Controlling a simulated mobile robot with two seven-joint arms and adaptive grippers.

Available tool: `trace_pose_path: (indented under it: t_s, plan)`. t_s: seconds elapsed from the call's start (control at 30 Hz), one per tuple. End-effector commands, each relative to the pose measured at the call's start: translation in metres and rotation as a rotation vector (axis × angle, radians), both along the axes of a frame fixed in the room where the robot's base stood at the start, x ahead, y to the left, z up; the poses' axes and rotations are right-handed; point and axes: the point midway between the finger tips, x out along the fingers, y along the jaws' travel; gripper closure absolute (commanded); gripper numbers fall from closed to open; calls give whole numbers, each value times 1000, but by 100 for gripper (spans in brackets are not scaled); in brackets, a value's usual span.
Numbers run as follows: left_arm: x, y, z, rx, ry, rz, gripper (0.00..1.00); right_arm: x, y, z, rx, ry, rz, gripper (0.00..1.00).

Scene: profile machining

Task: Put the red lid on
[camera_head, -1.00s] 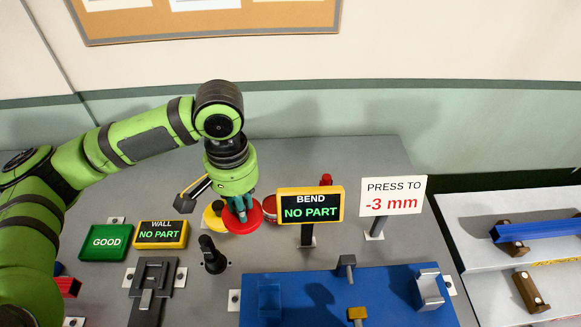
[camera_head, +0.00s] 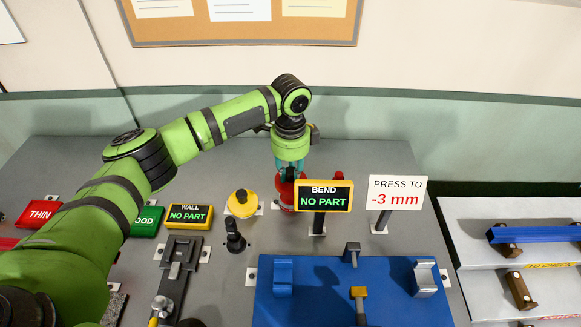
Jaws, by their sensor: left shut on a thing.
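My left gripper (camera_head: 289,174) points down behind the left edge of the BEND sign and is shut on the red lid (camera_head: 285,190). The lid is partly hidden by the fingers and the sign. It is at the place of a red container, which is mostly hidden, so I cannot tell whether the lid is seated on it or just above it. My right gripper does not show.
The BEND sign (camera_head: 323,196) stands close in front of the left gripper. A yellow-topped object (camera_head: 242,203) and a black post (camera_head: 234,236) are to its left. A blue fixture plate (camera_head: 330,300) lies in front. The PRESS TO sign (camera_head: 396,192) stands right.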

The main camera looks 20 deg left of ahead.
Motion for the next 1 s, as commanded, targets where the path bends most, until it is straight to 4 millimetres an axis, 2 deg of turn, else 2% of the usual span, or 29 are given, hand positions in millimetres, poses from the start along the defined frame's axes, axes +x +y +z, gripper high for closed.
trace_pose_path:
  t_s: [0.43,0.63,1.0]
  plan:
    - [4,1,0,4,0,-53,99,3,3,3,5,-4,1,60]
    - [3,0,3,2,2,-79,99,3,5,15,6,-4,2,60]
    - [3,1,-36,3,2,-79,99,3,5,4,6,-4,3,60]
